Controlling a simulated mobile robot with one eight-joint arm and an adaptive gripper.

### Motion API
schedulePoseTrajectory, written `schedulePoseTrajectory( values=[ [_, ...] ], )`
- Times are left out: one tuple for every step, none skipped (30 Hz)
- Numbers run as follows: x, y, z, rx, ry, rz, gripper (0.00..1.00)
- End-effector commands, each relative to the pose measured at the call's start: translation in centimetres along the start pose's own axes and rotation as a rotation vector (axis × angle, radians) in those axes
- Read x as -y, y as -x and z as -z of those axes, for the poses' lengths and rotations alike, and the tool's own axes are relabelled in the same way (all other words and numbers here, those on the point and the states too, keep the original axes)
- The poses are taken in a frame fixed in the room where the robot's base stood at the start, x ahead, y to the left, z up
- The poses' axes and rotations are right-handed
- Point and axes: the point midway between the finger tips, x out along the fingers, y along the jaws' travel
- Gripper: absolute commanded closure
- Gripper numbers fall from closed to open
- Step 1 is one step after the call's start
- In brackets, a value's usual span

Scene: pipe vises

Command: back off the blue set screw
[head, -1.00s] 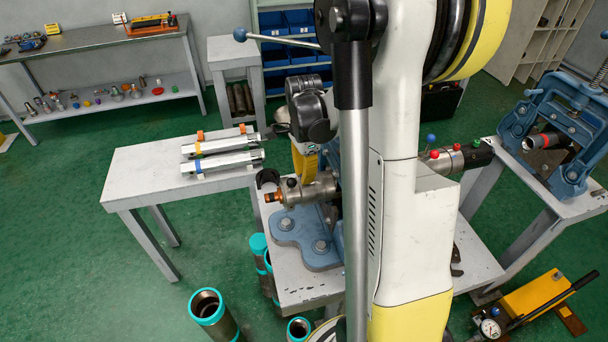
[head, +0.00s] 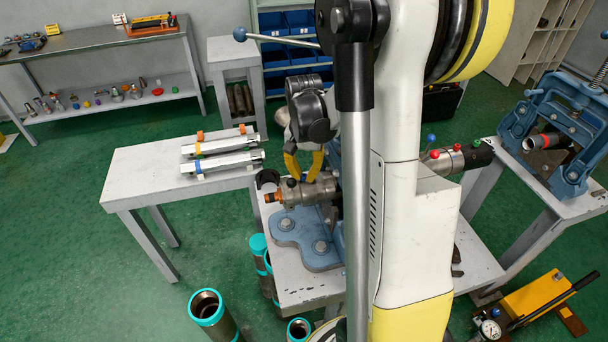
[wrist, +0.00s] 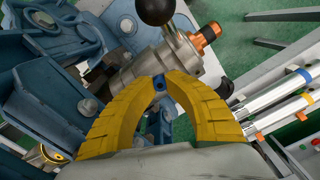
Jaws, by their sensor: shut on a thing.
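My gripper (wrist: 160,82) has yellow ribbed fingers, shut on the small blue set screw (wrist: 159,85) in the wrist view. The screw shows as a blue spot between the fingertips, mostly covered by them. It stands at the side of a grey metal cylindrical fitting (wrist: 150,65), which has an orange end piece (wrist: 208,32) and a black ball knob (wrist: 156,10). In the head view my gripper (head: 305,180) points down onto this fitting (head: 322,189), held at the blue vise (head: 304,240). The screw cannot be made out there.
A side bench (head: 130,185) holds two silver bars (head: 225,162). Teal-rimmed pipes (head: 206,305) stand on the floor. A second blue vise (head: 560,125) is at right.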

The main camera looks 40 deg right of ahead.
Motion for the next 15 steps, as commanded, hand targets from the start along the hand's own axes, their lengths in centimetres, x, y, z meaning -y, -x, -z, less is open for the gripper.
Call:
schedulePoseTrajectory(
  values=[
    [-0.05, -0.09, -0.08, 0.002, 0.041, -0.001, 1.0],
    [-0.04, -0.09, -0.08, 0.002, 0.069, -0.001, 1.0],
    [-0.05, -0.09, -0.08, 0.002, 0.107, -0.001, 1.0],
    [-0.04, -0.09, -0.09, 0.002, 0.136, -0.001, 1.0],
    [-0.05, -0.09, -0.09, 0.002, 0.164, -0.001, 1.0],
    [-0.04, -0.09, -0.09, 0.002, 0.202, -0.001, 1.0],
    [-0.05, -0.1, -0.09, 0.002, 0.231, -0.001, 1.0],
    [-0.05, -0.1, -0.09, 0.002, 0.259, -0.001, 1.0],
    [-0.05, -0.1, -0.09, 0.002, 0.297, -0.001, 1.0],
    [-0.05, -0.1, -0.09, 0.002, 0.326, -0.001, 1.0],
    [-0.05, -0.1, -0.09, 0.002, 0.354, -0.001, 1.0],
    [-0.05, -0.1, -0.09, 0.002, 0.392, -0.001, 1.0],
    [-0.05, -0.1, -0.09, 0.002, 0.421, -0.001, 1.0],
    [-0.05, -0.1, -0.09, 0.002, 0.449, -0.001, 1.0],
    [-0.05, -0.1, -0.09, 0.002, 0.487, -0.001, 1.0]
  ],
)
